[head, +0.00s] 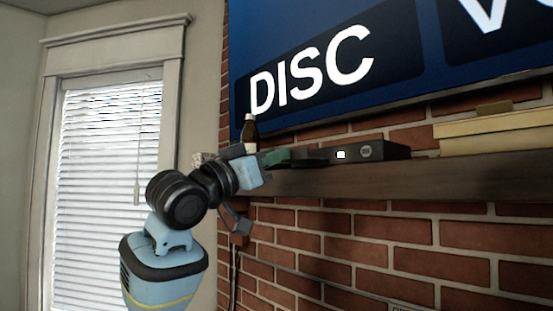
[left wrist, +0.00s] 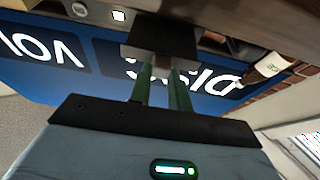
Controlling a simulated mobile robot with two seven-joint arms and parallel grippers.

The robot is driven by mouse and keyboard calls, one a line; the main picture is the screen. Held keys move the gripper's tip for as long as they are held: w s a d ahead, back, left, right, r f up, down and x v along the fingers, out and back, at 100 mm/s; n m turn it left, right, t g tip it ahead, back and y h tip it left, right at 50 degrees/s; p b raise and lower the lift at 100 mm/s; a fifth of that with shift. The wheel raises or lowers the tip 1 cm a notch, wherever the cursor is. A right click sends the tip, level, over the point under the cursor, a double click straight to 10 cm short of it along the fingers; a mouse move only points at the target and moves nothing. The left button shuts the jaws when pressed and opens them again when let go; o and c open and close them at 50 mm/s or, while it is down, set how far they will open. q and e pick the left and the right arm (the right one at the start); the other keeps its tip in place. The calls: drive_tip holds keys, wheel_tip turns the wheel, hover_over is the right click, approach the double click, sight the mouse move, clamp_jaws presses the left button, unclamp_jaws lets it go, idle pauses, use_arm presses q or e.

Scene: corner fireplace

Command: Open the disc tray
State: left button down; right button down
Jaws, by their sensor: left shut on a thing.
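The black disc player (head: 385,151) lies on the mantel shelf under a big screen that reads "DISC". It has a lit white button and a round grey button on its front. A dark disc tray (head: 314,158) juts out from its left part; in the left wrist view the tray (left wrist: 160,40) shows as a dark block at the fingertips. My left gripper (head: 277,157) has green fingers and is shut on the tray's front. In the left wrist view the gripper (left wrist: 163,72) reaches up to it, with the fingers a little apart. My right gripper is not in view.
A brown bottle with a white label (head: 250,133) stands left of the player, close to my left gripper. Stacked books (head: 495,133) lie to the right on the wooden shelf (head: 370,178). The space before the brick wall is clear; a window is at left.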

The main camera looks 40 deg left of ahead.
use_arm(q)
drive_tip(key=c, duration=1.6)
unclamp_jaws()
drive_tip(key=shift+s, duration=0.2)
drive_tip(key=shift+o, duration=1.4)
drive_tip(key=shift+w, duration=0.1)
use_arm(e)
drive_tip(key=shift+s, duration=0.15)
use_arm(q)
drive_tip(key=b+v, duration=0.1)
drive_tip(key=v, duration=0.6)
drive_tip(key=shift+s+f, duration=0.15)
drive_tip(key=shift+s, duration=0.25)
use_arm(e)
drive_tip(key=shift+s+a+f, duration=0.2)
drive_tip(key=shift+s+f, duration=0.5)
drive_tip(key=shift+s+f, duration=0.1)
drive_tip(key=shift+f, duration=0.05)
